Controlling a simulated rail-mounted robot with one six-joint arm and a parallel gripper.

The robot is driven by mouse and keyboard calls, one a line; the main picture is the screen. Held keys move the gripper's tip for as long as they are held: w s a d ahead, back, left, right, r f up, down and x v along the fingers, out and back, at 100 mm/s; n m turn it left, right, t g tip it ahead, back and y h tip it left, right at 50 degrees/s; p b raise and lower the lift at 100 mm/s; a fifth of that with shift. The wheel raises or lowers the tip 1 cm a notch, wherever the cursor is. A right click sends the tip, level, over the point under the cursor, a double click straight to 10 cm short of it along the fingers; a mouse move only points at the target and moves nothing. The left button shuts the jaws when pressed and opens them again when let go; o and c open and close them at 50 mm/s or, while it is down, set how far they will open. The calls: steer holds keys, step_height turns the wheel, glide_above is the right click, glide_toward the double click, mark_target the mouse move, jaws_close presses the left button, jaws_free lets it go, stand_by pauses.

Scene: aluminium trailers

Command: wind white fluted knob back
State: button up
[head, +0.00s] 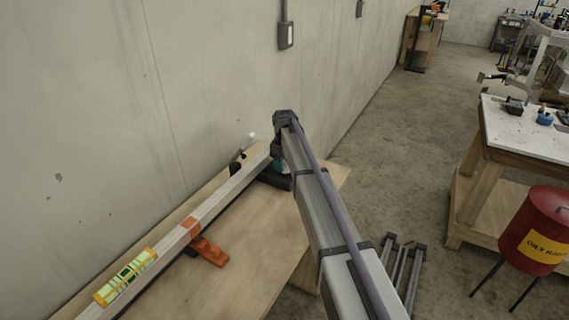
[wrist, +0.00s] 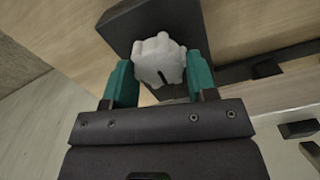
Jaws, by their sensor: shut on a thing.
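The white fluted knob (wrist: 158,60) sits between the two green fingers of my gripper (wrist: 160,80) in the wrist view. The fingers are shut on it from both sides. A short black mark shows on the knob's face. The knob is on a dark block (wrist: 185,18) on the wooden bench. In the head view my arm reaches down to the far end of the bench, and it hides the knob. Only a bit of my gripper (head: 283,168) shows there.
A long aluminium bar (head: 225,188) lies along the bench (head: 250,250) beside the wall. A yellow-green level (head: 125,277) and an orange clamp (head: 207,250) are on it.

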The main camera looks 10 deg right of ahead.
steer(key=shift+n, duration=0.4)
steer(key=o, duration=0.9)
steer(key=shift+o, duration=0.2)
step_height(320, 180, up, 11)
steer(key=p, duration=1)
steer(key=shift+p, duration=0.4)
steer(key=shift+f, duration=0.15)
